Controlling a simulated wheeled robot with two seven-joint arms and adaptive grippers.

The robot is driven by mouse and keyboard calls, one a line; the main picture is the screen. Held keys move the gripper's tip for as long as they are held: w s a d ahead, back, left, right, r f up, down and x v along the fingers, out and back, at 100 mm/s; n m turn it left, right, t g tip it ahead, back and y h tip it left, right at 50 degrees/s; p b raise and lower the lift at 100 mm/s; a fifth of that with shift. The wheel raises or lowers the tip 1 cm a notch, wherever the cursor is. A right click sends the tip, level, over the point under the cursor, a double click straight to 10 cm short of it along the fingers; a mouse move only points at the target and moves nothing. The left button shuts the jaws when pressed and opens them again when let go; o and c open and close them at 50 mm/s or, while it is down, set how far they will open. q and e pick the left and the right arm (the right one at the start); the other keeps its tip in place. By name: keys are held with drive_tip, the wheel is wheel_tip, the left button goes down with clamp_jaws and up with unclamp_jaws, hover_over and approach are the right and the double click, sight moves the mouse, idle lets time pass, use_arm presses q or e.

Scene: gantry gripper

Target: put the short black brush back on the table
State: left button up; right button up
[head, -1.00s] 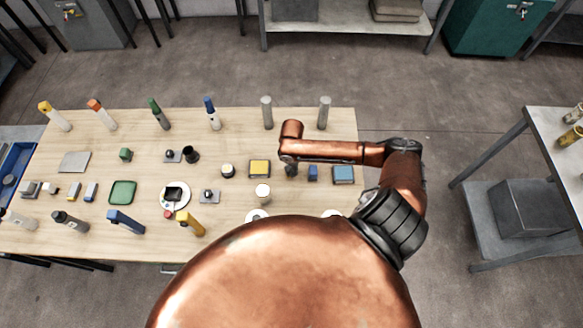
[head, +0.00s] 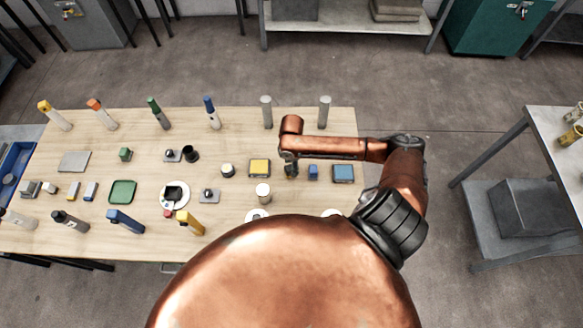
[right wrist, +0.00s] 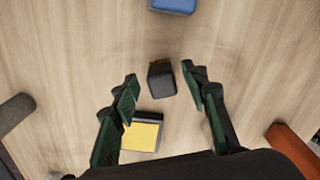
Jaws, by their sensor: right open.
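The short black brush (right wrist: 161,80) shows in the right wrist view as a small dark block with a brownish edge at its far end. It is on the wooden table (head: 225,140), between a yellow-topped block (head: 259,168) and a small blue block (head: 313,172). My right gripper (right wrist: 158,84) is open, with its green-and-black fingers apart on either side of the brush. I see a gap between each finger and the brush. My left gripper is not in view.
The yellow-topped block also shows near the fingers in the right wrist view (right wrist: 143,134). Grey upright cylinders (head: 267,112) stand at the back edge. A blue-topped block (head: 343,173) lies to the right. Many small objects cover the table's left part.

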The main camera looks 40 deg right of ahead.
wheel_tip(320, 180, up, 10)
drive_tip(key=shift+b, duration=0.35)
